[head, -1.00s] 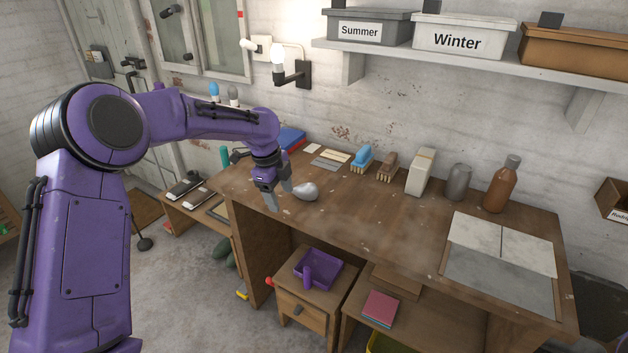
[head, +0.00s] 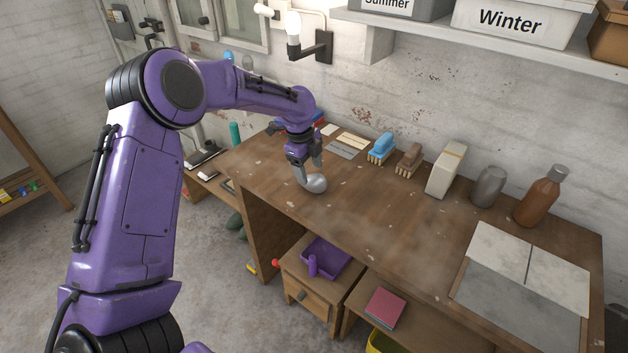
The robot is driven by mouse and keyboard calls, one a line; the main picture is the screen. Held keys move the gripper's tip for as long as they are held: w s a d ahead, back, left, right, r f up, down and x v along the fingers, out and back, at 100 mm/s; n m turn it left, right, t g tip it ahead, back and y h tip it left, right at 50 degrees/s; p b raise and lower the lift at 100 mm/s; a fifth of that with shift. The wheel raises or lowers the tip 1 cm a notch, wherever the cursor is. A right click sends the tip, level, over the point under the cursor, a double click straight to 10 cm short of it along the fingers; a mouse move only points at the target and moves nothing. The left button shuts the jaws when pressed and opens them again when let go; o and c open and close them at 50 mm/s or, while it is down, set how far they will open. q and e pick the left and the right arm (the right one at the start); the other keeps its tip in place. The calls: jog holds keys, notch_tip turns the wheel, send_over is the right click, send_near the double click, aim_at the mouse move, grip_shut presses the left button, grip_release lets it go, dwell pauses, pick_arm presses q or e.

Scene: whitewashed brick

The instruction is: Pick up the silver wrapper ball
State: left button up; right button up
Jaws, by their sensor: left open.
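The silver wrapper ball (head: 316,185) rests on the wooden workbench (head: 390,215), near its left front part. My left gripper (head: 307,176) points down at the ball from above, its fingers apart. One finger shows at the ball's left side and the other behind its upper edge. The fingers overlap the ball's left part in the picture; I cannot tell whether they touch it. My right gripper is out of view.
A blue brush (head: 382,148), a brown brush (head: 408,160), a pale carton (head: 446,170), a grey canister (head: 488,187) and a brown bottle (head: 538,203) line the back. Stone tiles (head: 520,285) lie at right. A purple tray (head: 327,258) sits below. The bench middle is clear.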

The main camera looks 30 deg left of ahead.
aim_at(311, 176)
pick_arm(q)
jog(key=f, duration=0.2)
jog(key=w+f+p, duration=0.1)
jog(key=f, duration=0.1)
jog(key=shift+d+f, duration=0.15)
jog(key=shift+d, duration=0.05)
jog(key=shift+f, duration=0.2)
jog(key=c, duration=0.8)
jog(key=shift+r, duration=0.1)
